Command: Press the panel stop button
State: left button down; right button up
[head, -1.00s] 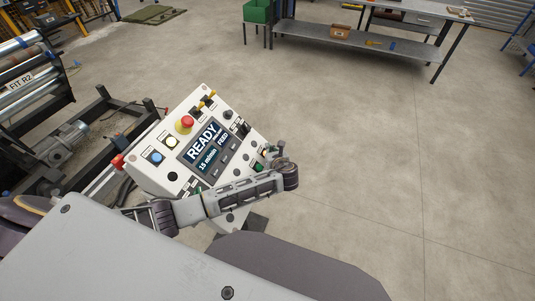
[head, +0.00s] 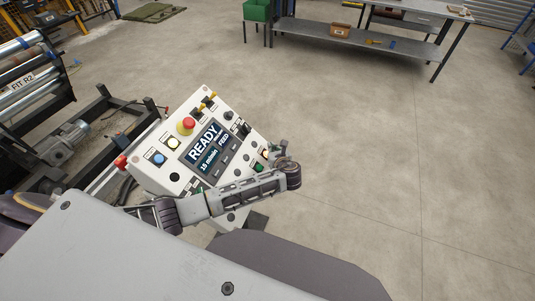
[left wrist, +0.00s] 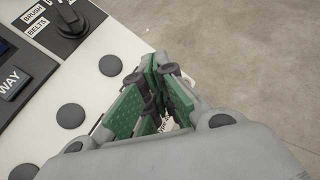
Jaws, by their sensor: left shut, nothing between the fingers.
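The cream control panel (head: 178,185) stands tilted in front of me, its screen (head: 207,146) reading READY. A red mushroom button (head: 187,124) on a yellow base sits at the screen's upper left. My left gripper (head: 269,151) is at the panel's right edge, well away from the red button. In the left wrist view, the left gripper (left wrist: 160,118) has its green-padded fingers shut and empty over the panel's edge. A small label partly shows between them, and the panel under the fingers is hidden. I cannot tell if they touch it. My right gripper is out of view.
A blue button (head: 158,159) and a white one (head: 173,143) are on the panel's left. A black selector knob (left wrist: 70,20) and dark round caps (left wrist: 71,116) lie near the left gripper. A roller machine (head: 30,75) stands at left. Floor at right is clear.

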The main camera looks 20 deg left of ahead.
pick_arm(q)
jog(key=shift+d+r, duration=0.15)
jog(key=shift+r, duration=0.1)
jog(key=d+r+p, duration=0.3)
jog(key=p, duration=0.1)
jog(key=shift+r, duration=0.15)
dwell(0.7)
jog(key=shift+s, duration=0.1)
